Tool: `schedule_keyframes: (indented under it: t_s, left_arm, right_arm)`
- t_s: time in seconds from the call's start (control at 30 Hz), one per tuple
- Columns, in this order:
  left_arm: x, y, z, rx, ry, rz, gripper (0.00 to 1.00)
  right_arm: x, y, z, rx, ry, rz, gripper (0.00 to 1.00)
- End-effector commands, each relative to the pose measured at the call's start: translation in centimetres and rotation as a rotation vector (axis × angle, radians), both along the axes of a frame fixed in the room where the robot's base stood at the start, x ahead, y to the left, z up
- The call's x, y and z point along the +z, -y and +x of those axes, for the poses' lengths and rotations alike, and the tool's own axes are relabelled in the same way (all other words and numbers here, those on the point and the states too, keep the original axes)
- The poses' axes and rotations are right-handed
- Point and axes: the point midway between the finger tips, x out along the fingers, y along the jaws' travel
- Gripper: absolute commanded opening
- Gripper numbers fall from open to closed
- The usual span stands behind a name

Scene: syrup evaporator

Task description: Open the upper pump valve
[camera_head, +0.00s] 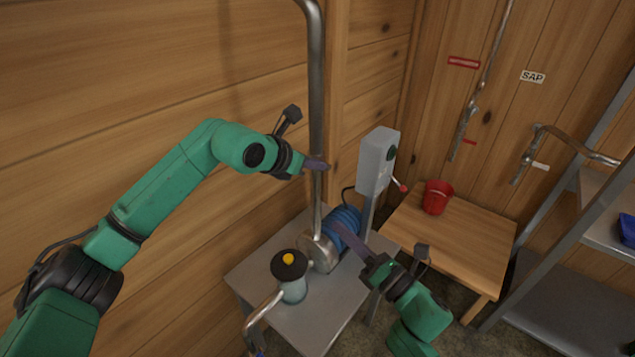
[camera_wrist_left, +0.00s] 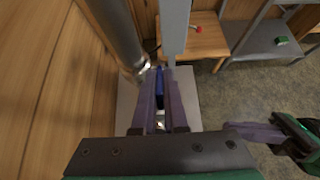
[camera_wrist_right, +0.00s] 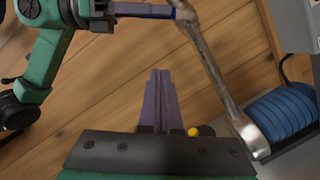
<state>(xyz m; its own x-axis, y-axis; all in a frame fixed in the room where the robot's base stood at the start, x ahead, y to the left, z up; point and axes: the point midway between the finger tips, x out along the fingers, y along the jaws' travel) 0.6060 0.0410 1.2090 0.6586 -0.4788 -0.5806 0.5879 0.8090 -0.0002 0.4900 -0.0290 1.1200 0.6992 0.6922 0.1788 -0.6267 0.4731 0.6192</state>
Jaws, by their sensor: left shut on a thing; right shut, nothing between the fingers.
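The upper pump valve is at the tall steel pipe (camera_head: 316,100), where its body is hard to make out in the head view. My left gripper (camera_head: 318,165) reaches this pipe from the left. In the left wrist view its purple fingers (camera_wrist_left: 164,78) are shut on a blue handle (camera_wrist_left: 159,86). The blue piece (camera_wrist_right: 186,13) also shows at the left gripper's tip, against the pipe, in the right wrist view. My right gripper (camera_head: 345,236) is shut and empty, in front of the blue-ribbed pump motor (camera_head: 346,219). Its closed fingers (camera_wrist_right: 160,84) show in the right wrist view.
The pump stands on a grey table (camera_head: 320,321) beside a canister with a black and yellow top (camera_head: 289,264). A grey box with a red lever (camera_head: 377,160) stands behind. A wooden table (camera_head: 470,240) holds a red bucket (camera_head: 437,198). Metal shelving (camera_head: 555,225) is at right.

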Motion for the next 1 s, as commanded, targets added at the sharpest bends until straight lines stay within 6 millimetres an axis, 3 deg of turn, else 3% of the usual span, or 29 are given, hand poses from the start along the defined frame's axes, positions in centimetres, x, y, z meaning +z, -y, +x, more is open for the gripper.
schedule_keyframes:
  t_s: [0.17, 0.6, 0.8, 1.0]
  left_arm:
    - [0.0, 0.0, 0.0, 0.0, 0.001, -0.001, 0.0]
    - [0.0, 0.0, 0.0, 0.0, 0.001, -0.001, 0.0]
    - [0.0, 0.0, 0.0, 0.0, 0.001, -0.001, 0.0]
    - [0.0, 0.0, 0.0, 0.0, 0.001, -0.001, 0.0]
  right_arm:
    - [1.4, -1.2, 0.3, 0.013, 0.056, -0.021, 0.0]
    - [3.2, -7.7, 6.7, 0.011, 0.05, -0.019, 0.0]
    - [5.7, -6.3, 8.0, 0.01, 0.051, -0.022, 0.0]
    - [6.2, -6.0, 8.4, 0.009, 0.045, -0.019, 0.0]
